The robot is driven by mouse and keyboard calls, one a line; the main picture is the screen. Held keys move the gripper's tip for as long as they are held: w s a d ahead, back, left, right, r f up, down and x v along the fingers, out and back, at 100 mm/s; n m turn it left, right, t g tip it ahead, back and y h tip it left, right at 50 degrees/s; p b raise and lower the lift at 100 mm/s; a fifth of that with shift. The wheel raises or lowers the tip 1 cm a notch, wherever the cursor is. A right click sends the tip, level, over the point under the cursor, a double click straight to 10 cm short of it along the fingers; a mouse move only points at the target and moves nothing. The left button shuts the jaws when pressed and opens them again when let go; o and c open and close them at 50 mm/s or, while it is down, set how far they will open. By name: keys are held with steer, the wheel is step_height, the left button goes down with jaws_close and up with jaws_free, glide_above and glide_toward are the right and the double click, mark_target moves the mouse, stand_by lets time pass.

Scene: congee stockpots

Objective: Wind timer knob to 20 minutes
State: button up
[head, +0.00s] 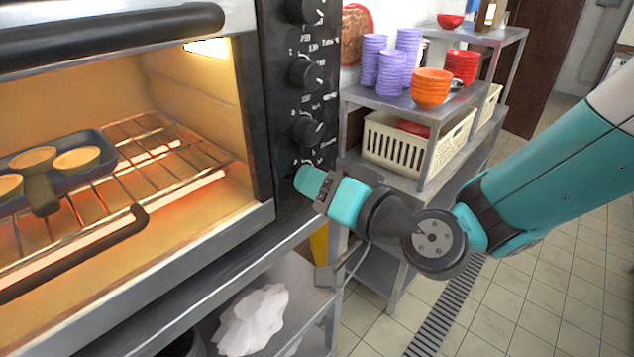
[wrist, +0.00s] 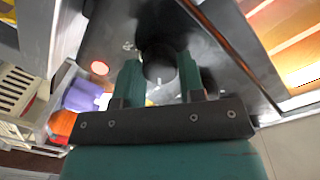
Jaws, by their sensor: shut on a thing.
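The oven's black control panel (head: 290,100) carries a column of dark knobs, with an upper knob (head: 305,72) and another knob (head: 307,131) below it. My gripper (head: 304,178) is at the bottom of this column and covers the lowest knob in the head view. In the wrist view the two green fingers of my gripper (wrist: 159,82) stand on either side of a dark round knob (wrist: 159,62) and are shut on it. I cannot read the pointer or scale of this knob.
A metal shelf (head: 375,97) with purple cups (head: 390,73) and orange bowls (head: 431,88) stands to the right. Tiled floor is clear beyond.

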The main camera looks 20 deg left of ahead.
steer(key=shift+w+d+m+g+y+p, duration=0.15)
steer(key=shift+m+p, duration=0.65)
steer(key=shift+m, duration=2.7)
steer(key=shift+a+m+g+y+p, duration=0.15)
steer(key=shift+m+p, duration=0.65)
steer(key=shift+m, duration=2.7)
steer(key=shift+w+d+m+g+y+p, duration=0.15)
steer(key=shift+m+p, duration=0.65)
steer(key=shift+m, duration=2.7)
steer(key=shift+s, duration=0.1)
steer(key=o, duration=0.9)
steer(key=shift+c, duration=0.2)
steer(key=shift+o, duration=0.3)
steer(key=shift+s, duration=0.1)
